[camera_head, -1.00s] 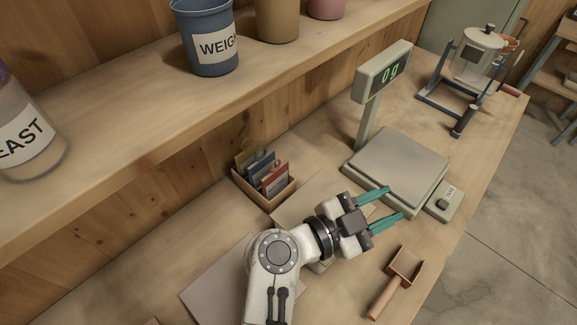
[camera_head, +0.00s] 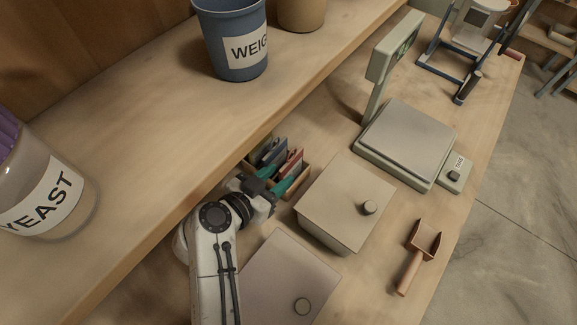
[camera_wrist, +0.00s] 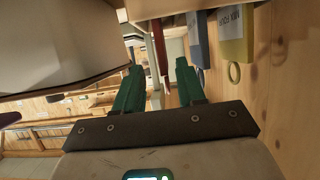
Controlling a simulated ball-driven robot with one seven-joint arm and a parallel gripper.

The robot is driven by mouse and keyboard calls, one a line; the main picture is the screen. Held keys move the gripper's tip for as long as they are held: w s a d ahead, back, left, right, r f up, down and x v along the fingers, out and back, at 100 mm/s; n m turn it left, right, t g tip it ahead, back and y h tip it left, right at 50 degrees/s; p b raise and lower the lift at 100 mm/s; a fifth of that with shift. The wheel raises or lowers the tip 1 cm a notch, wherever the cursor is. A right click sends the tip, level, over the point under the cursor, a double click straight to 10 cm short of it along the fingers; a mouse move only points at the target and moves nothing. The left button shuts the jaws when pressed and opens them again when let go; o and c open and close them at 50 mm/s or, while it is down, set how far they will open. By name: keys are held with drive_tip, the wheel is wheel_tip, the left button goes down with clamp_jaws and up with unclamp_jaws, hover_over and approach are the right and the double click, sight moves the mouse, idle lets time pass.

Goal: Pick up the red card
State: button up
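The red card (camera_head: 292,163) stands in a small wooden card box (camera_head: 304,180) on the bench, beside blue cards. In the wrist view the red card (camera_wrist: 159,44) shows as a narrow edge-on strip, ahead of the gap between my fingertips. My gripper (camera_head: 279,181) is at the near side of the box. In the wrist view its teal fingers (camera_wrist: 160,76) are apart with nothing visibly held between them. My arm and gripper hide part of the box.
A lidded bin (camera_head: 325,208) stands close to the right of the box. The shelf edge with the blue WEIGH cup (camera_head: 232,42) lies above left. A scale (camera_head: 408,138) and a scoop (camera_head: 417,255) are farther right. In the wrist view, blue (camera_wrist: 198,38) and yellow (camera_wrist: 235,40) cards stand beside the red one.

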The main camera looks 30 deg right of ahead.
sight(290, 166)
drive_tip(key=shift+p+x, duration=0.7)
drive_tip(key=shift+x, duration=2.65)
drive_tip(key=shift+w+a+f, duration=0.2)
clamp_jaws()
